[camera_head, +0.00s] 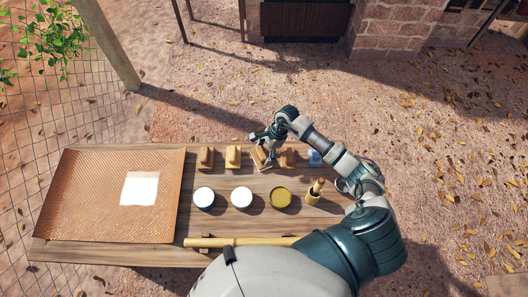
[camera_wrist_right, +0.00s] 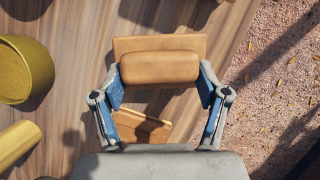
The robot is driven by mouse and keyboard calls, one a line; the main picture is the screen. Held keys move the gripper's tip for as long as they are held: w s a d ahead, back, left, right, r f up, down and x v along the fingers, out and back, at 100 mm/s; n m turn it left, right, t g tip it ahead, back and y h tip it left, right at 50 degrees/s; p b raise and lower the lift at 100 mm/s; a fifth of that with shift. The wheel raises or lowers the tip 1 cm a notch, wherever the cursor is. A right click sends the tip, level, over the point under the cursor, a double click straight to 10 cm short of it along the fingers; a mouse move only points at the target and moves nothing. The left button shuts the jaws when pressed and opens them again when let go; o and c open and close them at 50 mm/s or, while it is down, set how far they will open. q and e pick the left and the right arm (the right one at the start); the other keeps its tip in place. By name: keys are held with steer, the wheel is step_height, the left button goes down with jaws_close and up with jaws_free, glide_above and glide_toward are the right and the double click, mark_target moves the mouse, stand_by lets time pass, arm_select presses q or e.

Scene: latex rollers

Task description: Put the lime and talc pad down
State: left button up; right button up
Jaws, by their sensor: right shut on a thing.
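My right gripper (camera_head: 266,147) is over the back edge of the table, at the row of tan pads. It is shut on a tan pad (camera_head: 260,157) with a rounded block handle. In the right wrist view the same pad (camera_wrist_right: 160,66) sits between the two blue-lined fingers (camera_wrist_right: 160,92), its flat base showing beyond the handle. Its underside is hidden, and I cannot tell how high it is held. Which pad is the lime and talc one cannot be read from any mark. My left gripper is not in view.
Other tan pads (camera_head: 233,157) stand beside it, with a blue item (camera_head: 314,158) at the right. In front are white-filled pots (camera_head: 204,197), a mustard pot (camera_head: 280,197) and a wooden piece (camera_head: 314,192). A pale rod (camera_head: 240,241) lies at the front. A woven mat (camera_head: 90,200) bears a white sheet (camera_head: 140,188).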

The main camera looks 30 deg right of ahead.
steer(key=shift+d, duration=0.15)
steer(key=o, duration=1.2)
steer(key=shift+d+f, duration=0.1)
steer(key=shift+c, duration=0.2)
steer(key=shift+o, duration=0.8)
steer(key=shift+a, duration=0.55)
steer(key=shift+d+r, duration=0.2)
steer(key=shift+r, duration=0.45)
arm_select(q)
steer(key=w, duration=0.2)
steer(key=b, duration=0.1)
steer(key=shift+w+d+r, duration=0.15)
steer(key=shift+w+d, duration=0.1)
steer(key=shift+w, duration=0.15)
arm_select(e)
steer(key=v, duration=1.1)
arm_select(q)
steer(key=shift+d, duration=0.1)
arm_select(e)
steer(key=shift+d+f, duration=0.1)
steer(key=shift+d, duration=0.2)
